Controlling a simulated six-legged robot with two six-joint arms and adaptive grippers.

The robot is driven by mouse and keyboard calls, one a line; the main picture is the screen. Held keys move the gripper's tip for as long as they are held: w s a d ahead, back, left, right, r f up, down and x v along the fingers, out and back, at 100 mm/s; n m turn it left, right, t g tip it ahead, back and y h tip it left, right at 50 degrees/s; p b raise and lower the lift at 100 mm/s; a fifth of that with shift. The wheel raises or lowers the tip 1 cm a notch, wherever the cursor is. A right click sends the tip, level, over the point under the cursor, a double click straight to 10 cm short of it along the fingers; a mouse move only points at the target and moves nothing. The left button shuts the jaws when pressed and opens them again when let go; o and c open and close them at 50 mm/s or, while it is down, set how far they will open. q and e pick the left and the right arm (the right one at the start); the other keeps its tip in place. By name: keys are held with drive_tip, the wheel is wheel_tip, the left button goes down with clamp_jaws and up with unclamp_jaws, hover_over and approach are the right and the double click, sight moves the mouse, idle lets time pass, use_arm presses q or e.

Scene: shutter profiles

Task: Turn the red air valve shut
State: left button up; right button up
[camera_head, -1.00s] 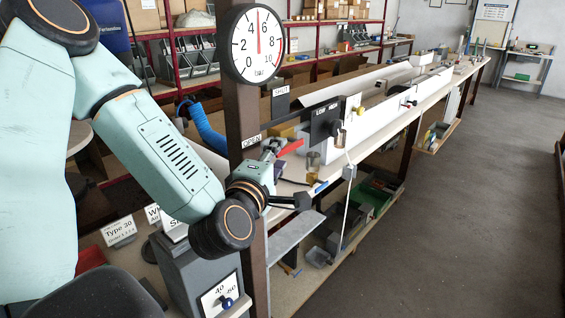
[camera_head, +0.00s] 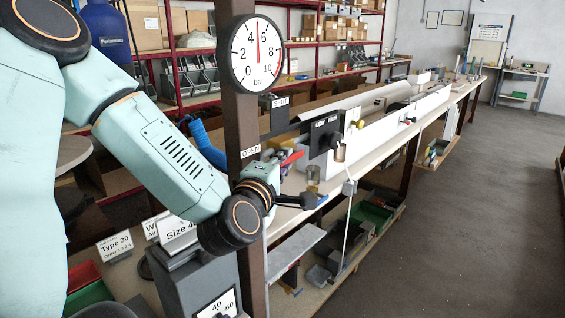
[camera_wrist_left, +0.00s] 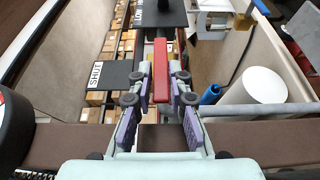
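The red valve lever (camera_head: 292,158) sticks out to the right from the brown post (camera_head: 238,130), near the "OPEN" label (camera_head: 250,151). The "SHUT" label (camera_head: 280,102) is higher up. My left gripper (camera_head: 278,156) is at the lever, partly hidden by its own wrist. In the left wrist view, the fingers of my left gripper (camera_wrist_left: 163,80) lie on either side of the red lever (camera_wrist_left: 161,72), with narrow gaps seeming to show beside it. The lever's pivot is hidden. The pressure gauge (camera_head: 257,54) on the post reads about 5 bar. My right gripper is out of view.
A long workbench with a white channel (camera_head: 375,130) runs away to the back right. A grey "Size 40" box (camera_head: 190,275) stands below my arm. The floor (camera_head: 450,230) at the right is clear.

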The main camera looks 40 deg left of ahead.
use_arm(q)
clamp_jaws()
idle(0.4)
drive_tip(key=shift+r+p, duration=0.25)
drive_tip(key=shift+p, duration=0.5)
drive_tip(key=g+p, duration=0.1)
drive_tip(key=p, duration=0.1)
drive_tip(key=r+m+g+p, duration=0.1)
drive_tip(key=p, duration=0.2)
drive_tip(key=r+g+h+p, duration=0.1)
drive_tip(key=p, duration=0.2)
drive_tip(key=shift+w+g, duration=0.25)
drive_tip(key=shift+g, duration=0.05)
drive_tip(key=shift+w+r+m+g+p, duration=0.2)
drive_tip(key=shift+m+g+p, duration=0.1)
drive_tip(key=shift+g+p, duration=0.45)
drive_tip(key=shift+w+r+g, duration=0.15)
drive_tip(key=shift+g, duration=0.4)
drive_tip(key=shift+m+p, duration=0.3)
drive_tip(key=o, duration=0.5)
unclamp_jaws()
drive_tip(key=shift+a, duration=0.1)
